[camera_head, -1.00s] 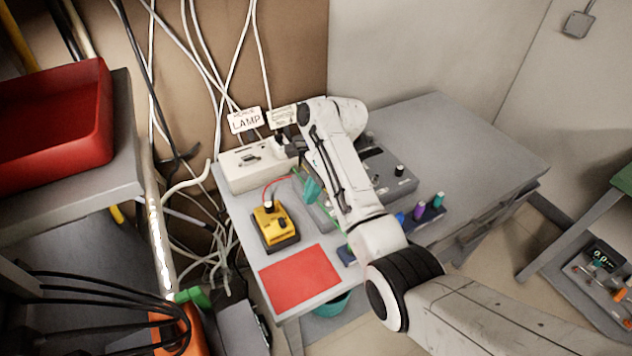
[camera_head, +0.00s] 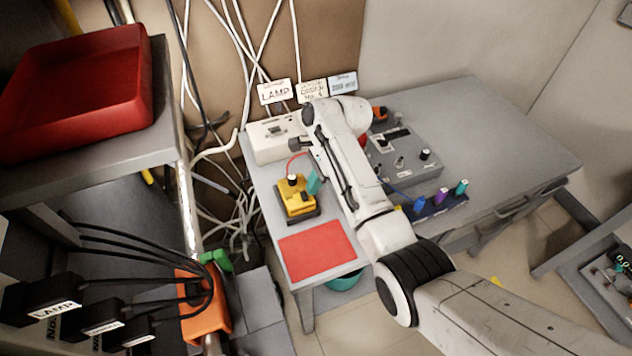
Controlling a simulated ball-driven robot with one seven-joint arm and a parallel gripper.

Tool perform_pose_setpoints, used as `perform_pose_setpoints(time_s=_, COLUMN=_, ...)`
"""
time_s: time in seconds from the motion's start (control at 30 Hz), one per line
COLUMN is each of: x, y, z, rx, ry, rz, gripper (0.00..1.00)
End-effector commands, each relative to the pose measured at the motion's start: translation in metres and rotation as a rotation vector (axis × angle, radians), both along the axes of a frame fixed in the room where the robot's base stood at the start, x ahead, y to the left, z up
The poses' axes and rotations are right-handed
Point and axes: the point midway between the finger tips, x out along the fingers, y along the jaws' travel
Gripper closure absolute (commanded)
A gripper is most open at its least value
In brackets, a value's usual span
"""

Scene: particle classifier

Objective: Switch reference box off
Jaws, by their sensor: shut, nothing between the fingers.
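A grey control box (camera_head: 418,168) with a toggle, a black knob and small dark parts on top sits on the grey table, right of my arm. A white box (camera_head: 262,150) with a dark switch on top stands at the table's back left. I cannot tell from the pictures which one is the reference box. My gripper (camera_head: 298,144) is shut and empty at the right end of the white box. Whether it touches the box is unclear. My forearm hides the table between the two boxes.
A yellow device (camera_head: 297,200) with a black knob and a red sheet (camera_head: 317,250) lie at the table's front left. Coloured vials stand in a dark rack (camera_head: 440,207). The table's right side (camera_head: 500,140) is clear.

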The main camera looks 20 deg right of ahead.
Motion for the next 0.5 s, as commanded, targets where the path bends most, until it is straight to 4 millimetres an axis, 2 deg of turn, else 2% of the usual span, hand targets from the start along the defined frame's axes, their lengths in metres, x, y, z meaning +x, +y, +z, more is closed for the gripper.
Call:
perform_pose_setpoints(time_s=0.2, x=-0.001, y=0.024, z=0.003, rx=0.000, ry=0.003, rz=0.003, gripper=1.00)
perform_pose_setpoints(time_s=0.5, x=0.000, y=0.026, z=0.000, rx=0.000, ry=0.001, rz=0.002, gripper=1.00)
